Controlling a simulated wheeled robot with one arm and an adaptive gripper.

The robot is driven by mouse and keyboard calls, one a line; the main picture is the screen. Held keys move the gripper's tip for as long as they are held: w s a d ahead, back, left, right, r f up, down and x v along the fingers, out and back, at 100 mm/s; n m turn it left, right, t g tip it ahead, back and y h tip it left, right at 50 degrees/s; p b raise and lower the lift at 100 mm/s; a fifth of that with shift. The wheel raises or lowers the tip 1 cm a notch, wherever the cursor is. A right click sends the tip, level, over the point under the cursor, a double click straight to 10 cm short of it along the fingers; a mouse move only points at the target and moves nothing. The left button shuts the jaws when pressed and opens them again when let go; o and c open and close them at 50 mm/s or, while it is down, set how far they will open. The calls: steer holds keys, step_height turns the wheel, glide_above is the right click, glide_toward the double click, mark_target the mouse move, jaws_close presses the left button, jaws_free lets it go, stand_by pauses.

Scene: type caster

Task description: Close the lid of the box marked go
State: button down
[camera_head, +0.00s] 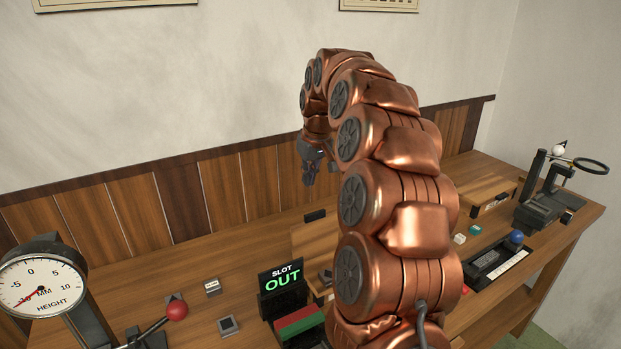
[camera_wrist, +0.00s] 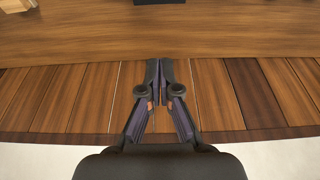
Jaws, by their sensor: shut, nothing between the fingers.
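A wooden box (camera_head: 322,290) stands in the middle of the bench in the head view, partly hidden behind my arm. A wooden panel (camera_head: 308,240) with a dark handle (camera_head: 315,216) at its top edge rises at its back and looks like a raised lid. A second wooden box (camera_head: 480,188) with a small label on its front is at the right, its top looking shut. I cannot read "go" on either box. My gripper (camera_head: 309,178) hangs empty above the back of the bench. Its fingers (camera_wrist: 160,68) are shut in the wrist view, over the bench and wall panelling.
A sign reading "SLOT OUT" (camera_head: 282,283) stands left of the middle box, with red and green blocks before it. A height gauge (camera_head: 42,285) and red-knobbed lever (camera_head: 176,310) are at left. A black tray (camera_head: 498,262) and a stand with a ring (camera_head: 545,205) are at right.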

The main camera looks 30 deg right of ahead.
step_height(320, 180, down, 8)
steer(key=s+p, duration=0.1)
steer(key=p, duration=0.3)
steer(key=shift+s+r, duration=0.25)
steer(key=shift+s, duration=0.15)
steer(key=shift+s+a+b, duration=0.1)
steer(key=shift+s+b, duration=0.05)
steer(key=shift+b, duration=0.15)
